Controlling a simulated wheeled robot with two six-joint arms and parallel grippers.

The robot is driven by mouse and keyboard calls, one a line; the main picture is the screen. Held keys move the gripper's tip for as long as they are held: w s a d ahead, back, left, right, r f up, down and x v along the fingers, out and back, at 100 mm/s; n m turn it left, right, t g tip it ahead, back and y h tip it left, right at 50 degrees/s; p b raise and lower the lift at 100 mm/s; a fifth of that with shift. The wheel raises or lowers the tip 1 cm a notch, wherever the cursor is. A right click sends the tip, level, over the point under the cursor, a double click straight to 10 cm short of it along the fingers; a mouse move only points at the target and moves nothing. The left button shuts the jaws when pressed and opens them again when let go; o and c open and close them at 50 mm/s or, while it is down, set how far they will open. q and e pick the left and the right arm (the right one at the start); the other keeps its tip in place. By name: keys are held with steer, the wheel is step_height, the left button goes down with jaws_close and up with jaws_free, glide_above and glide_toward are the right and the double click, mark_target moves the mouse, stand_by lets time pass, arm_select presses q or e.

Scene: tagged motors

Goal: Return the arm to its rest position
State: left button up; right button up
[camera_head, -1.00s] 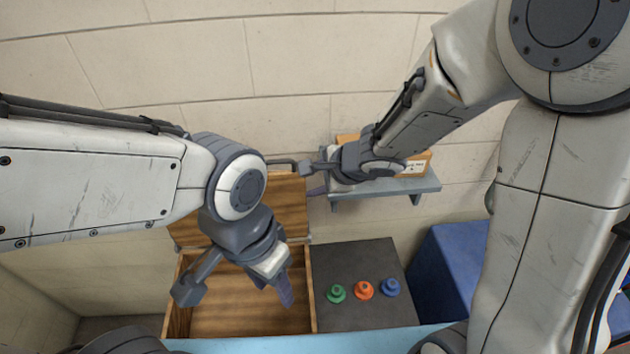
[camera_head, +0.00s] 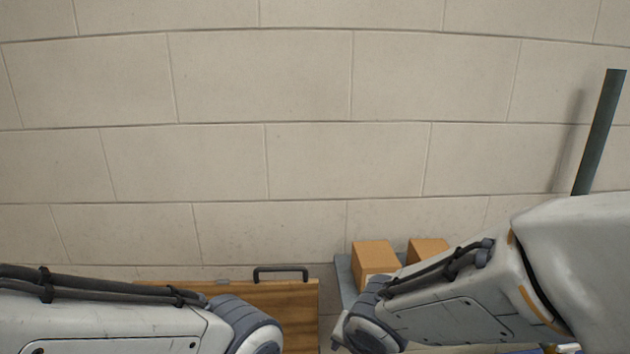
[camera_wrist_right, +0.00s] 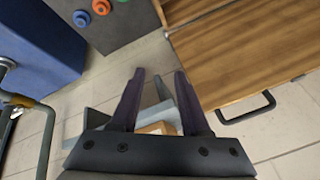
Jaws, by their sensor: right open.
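My right gripper (camera_wrist_right: 158,76) is open in the right wrist view, with nothing between its two dark purple fingers. A grey shelf (camera_wrist_right: 92,118) and part of a cardboard box (camera_wrist_right: 155,128) show behind and below the fingers. In the head view my right arm (camera_head: 450,305) reaches in from the right to beside the shelf; its fingers are hardly visible there. My left arm (camera_head: 110,322) comes in along the bottom left, and its gripper is below the picture.
A wooden lid (camera_head: 285,295) with a dark handle (camera_head: 280,270) stands left of the shelf. Two cardboard boxes (camera_head: 374,256) (camera_head: 427,248) sit there. A grey-green pole (camera_head: 600,130) rises at right. The wrist view shows a blue container (camera_wrist_right: 35,50) and blue (camera_wrist_right: 81,18) and orange (camera_wrist_right: 100,7) motors.

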steer(key=s+f+n+g+b, duration=0.2)
steer(key=s+f+n+b, duration=0.2)
steer(key=s+n, duration=0.2)
steer(key=s+a+f+n+g+b, duration=0.1)
steer(key=s+f+n+g+b, duration=0.2)
steer(key=s+n, duration=0.3)
steer(key=s+f+b, duration=0.1)
steer(key=s, duration=0.4)
steer(key=shift+f+n+g, duration=0.25)
steer(key=shift+n+g, duration=0.05)
steer(key=shift+n, duration=0.1)
